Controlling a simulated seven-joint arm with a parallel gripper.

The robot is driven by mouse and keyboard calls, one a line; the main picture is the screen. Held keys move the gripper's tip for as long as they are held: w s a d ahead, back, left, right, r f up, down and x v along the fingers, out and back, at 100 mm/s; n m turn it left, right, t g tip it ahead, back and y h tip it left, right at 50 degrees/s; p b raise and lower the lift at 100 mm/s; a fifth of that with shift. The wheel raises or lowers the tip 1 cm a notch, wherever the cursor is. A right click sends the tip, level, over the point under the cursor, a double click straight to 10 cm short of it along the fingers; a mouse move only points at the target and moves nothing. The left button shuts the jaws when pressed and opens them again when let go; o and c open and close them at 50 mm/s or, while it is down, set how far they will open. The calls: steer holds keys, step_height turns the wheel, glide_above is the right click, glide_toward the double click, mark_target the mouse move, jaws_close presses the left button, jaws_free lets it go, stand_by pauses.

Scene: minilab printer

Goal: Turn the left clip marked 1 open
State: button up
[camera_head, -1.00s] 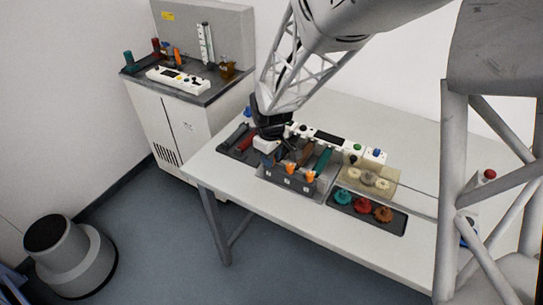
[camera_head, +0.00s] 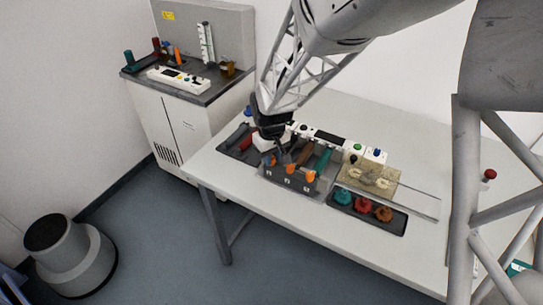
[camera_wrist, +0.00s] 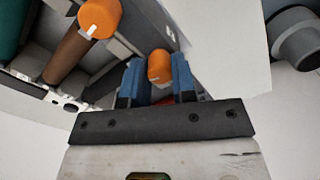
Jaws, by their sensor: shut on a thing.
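The clip unit (camera_head: 290,180) is a grey block on the table with several coloured cylinders behind its front face. Orange clips stand along its front: the left clip (camera_head: 273,160), a middle clip (camera_head: 291,168) and a right clip (camera_head: 310,176). My gripper (camera_head: 272,158) is at the left clip. In the wrist view my gripper (camera_wrist: 158,78) has its blue fingers on both sides of the left clip (camera_wrist: 158,65), shut on it. The white mark on this clip shows at its lower edge. Another orange clip (camera_wrist: 99,17) is apart from the fingers, at upper left.
A dark tray (camera_head: 338,206) with teal, red and orange knobs lies right of the clip unit. A side cabinet (camera_head: 177,122) stands at left. The table's front left is clear.

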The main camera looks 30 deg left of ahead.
steer(key=m, duration=1.4)
stand_by(0.4)
steer(key=o, duration=0.9)
steer(key=shift+o, duration=0.2)
steer(key=shift+r, duration=0.1)
steer(key=shift+r, duration=3.85)
